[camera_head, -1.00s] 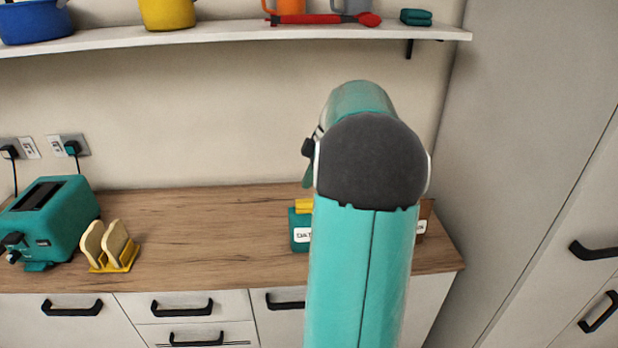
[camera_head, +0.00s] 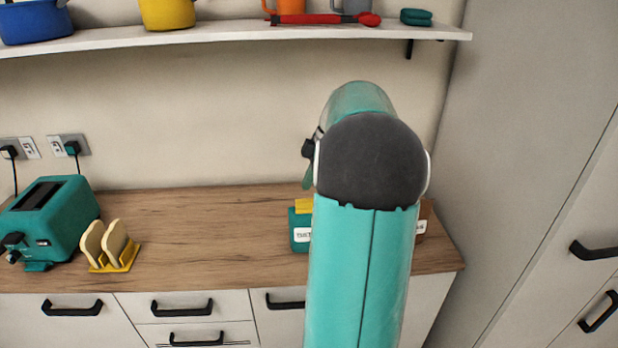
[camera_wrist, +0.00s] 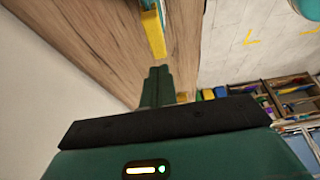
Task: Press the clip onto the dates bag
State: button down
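The dates bag (camera_head: 301,237) looks like a teal pack with a white label, standing on the worktop and partly hidden behind my arm. A yellow piece (camera_head: 304,206), which looks like the clip, is at its top. I cannot tell whether it is pressed fully on. In the wrist view a yellow bar (camera_wrist: 153,35) shows beyond my fingertips, with a bit of teal (camera_wrist: 150,4) at the top edge. My gripper (camera_wrist: 157,70) has its dark green fingers together, with nothing visible between them. It appears apart from the yellow bar. In the head view my arm hides the fingers.
A brown item (camera_head: 424,220) with a white label stands right of my arm. A teal toaster (camera_head: 52,222) and a yellow toast rack (camera_head: 122,262) with toast are at the left. The worktop (camera_head: 200,225) between is clear. A shelf (camera_head: 230,31) with pots hangs above.

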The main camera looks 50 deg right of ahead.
aim_at(304, 200)
jog(key=shift+f, duration=0.95)
jog(key=shift+f, duration=0.35)
jog(key=shift+f, duration=0.6)
jog(key=shift+r, duration=0.15)
notch_tip(304, 200, up, 7)
dwell(0.9)
dwell(0.4)
